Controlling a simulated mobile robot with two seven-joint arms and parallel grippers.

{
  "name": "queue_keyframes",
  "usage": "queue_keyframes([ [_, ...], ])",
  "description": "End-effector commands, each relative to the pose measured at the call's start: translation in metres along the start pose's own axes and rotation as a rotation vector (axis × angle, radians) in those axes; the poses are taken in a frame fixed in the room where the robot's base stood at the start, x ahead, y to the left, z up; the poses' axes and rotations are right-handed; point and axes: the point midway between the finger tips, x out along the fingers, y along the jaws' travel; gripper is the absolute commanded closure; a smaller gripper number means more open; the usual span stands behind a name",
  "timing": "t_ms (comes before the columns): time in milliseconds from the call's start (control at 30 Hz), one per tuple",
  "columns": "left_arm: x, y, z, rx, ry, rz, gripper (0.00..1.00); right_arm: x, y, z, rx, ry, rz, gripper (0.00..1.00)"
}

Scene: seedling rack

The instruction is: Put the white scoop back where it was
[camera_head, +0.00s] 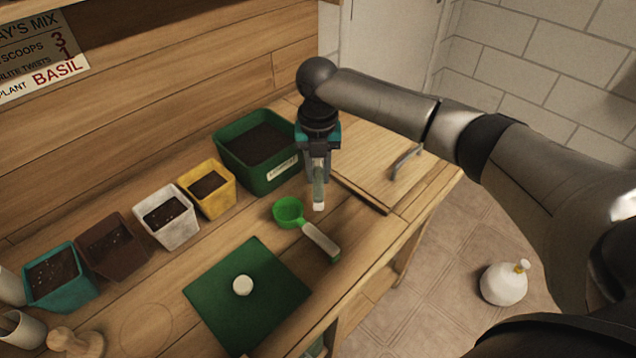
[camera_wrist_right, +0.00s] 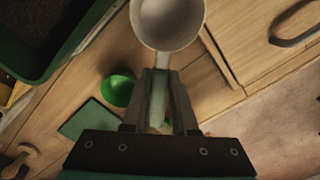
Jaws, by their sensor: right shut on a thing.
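The white scoop (camera_wrist_right: 168,25) is in my right gripper (camera_head: 319,172). The right wrist view shows its round white bowl beyond the fingertips and its pale green handle between the fingers. In the head view only part of the handle (camera_head: 318,196) shows below the fingers; the bowl is hidden there. My right gripper is shut on the handle and hangs over the bench, beside the dark green tub (camera_head: 257,148) and behind the green scoop (camera_head: 289,211). The green scoop lies on the bench, its pale handle toward the front edge. My left gripper is not in view.
A row of small pots, teal, brown, white (camera_head: 166,219) and yellow (camera_head: 208,190), stands along the back left. A green mat (camera_head: 215,276) with a white round piece (camera_head: 242,285) lies in front. A wooden board with a handle (camera_head: 407,160) is at right. A sign (camera_head: 40,60) hangs behind.

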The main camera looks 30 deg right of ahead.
Motion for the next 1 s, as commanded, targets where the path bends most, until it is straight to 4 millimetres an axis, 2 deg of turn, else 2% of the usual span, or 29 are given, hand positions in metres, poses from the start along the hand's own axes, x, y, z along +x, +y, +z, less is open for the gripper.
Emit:
queue_keyframes([
  [33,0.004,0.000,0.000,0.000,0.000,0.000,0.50,0.012,0.000,-0.001,0.000,0.004,-0.002,1.00],
  [100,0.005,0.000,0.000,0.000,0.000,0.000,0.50,0.022,0.000,-0.001,-0.001,0.003,-0.001,1.00],
  [200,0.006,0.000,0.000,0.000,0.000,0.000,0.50,0.029,0.001,-0.001,-0.002,0.001,0.001,1.00],
  [500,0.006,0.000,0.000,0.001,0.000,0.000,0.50,0.030,0.000,-0.001,-0.001,0.001,0.000,1.00],
  [967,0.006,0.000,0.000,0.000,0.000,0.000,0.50,0.042,0.000,-0.001,-0.001,0.000,0.001,1.00],
  [1000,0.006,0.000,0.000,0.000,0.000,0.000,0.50,0.042,0.000,-0.001,-0.001,0.001,0.000,0.73],
])
